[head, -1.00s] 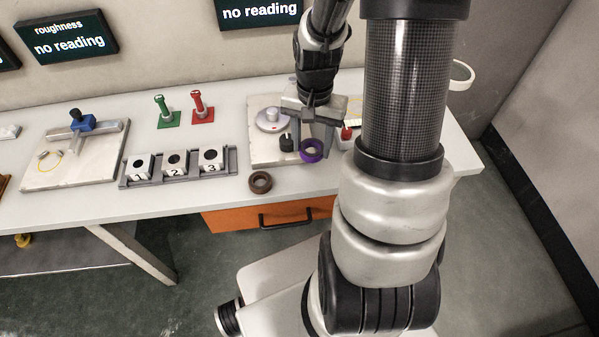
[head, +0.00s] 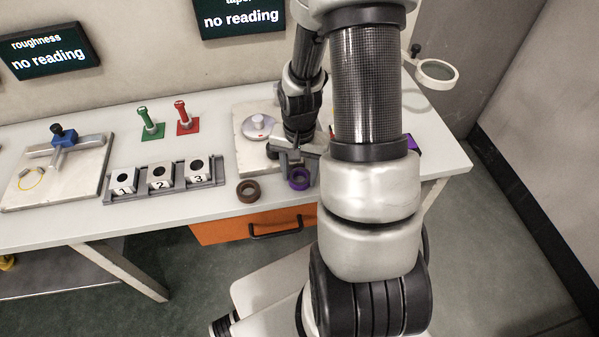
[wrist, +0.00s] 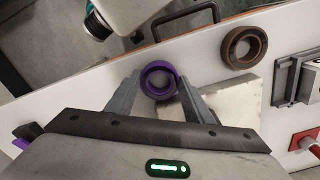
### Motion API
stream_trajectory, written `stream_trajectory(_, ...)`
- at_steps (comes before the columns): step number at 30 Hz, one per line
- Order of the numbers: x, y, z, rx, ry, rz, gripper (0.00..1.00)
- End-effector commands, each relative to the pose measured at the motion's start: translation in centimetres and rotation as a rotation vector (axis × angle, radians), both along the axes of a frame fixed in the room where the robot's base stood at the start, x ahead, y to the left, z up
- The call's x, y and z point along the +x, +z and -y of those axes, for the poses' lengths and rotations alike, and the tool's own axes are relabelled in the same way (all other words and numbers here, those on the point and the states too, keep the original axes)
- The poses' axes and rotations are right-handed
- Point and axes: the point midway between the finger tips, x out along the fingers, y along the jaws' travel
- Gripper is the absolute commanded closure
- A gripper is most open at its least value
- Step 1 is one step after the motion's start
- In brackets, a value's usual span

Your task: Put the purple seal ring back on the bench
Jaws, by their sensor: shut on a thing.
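The purple seal ring (head: 299,179) is near the front edge of the bench (head: 345,192), right of a brown ring. In the wrist view the purple ring (wrist: 159,80) sits between the two fingers of my gripper (wrist: 158,88). My gripper (head: 296,172) is shut on it, with a finger on either side. The ring is at or very close to the bench top; I cannot tell whether it touches. The ring's hole shows in the wrist view.
The brown ring (head: 248,191) lies just left, close to the purple ring. A rack with numbered blocks (head: 160,178) stands further left. A pale plate with a round disc (head: 258,127) lies behind. The orange drawer (head: 215,231) is below the bench edge.

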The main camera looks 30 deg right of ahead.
Motion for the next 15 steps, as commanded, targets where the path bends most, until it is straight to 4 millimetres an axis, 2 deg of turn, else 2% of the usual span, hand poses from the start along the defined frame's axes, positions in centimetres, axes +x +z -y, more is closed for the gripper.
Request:
stream_trajectory(1,0.01,-0.35,-0.01,0.000,0.000,0.000,0.80)
stream_trajectory(2,0.00,-0.32,0.00,0.000,0.000,0.000,0.51)
stream_trajectory(5,0.00,-0.20,0.00,0.000,0.000,0.000,0.34)
stream_trajectory(15,0.01,0.17,-0.01,0.000,0.000,0.000,0.34)
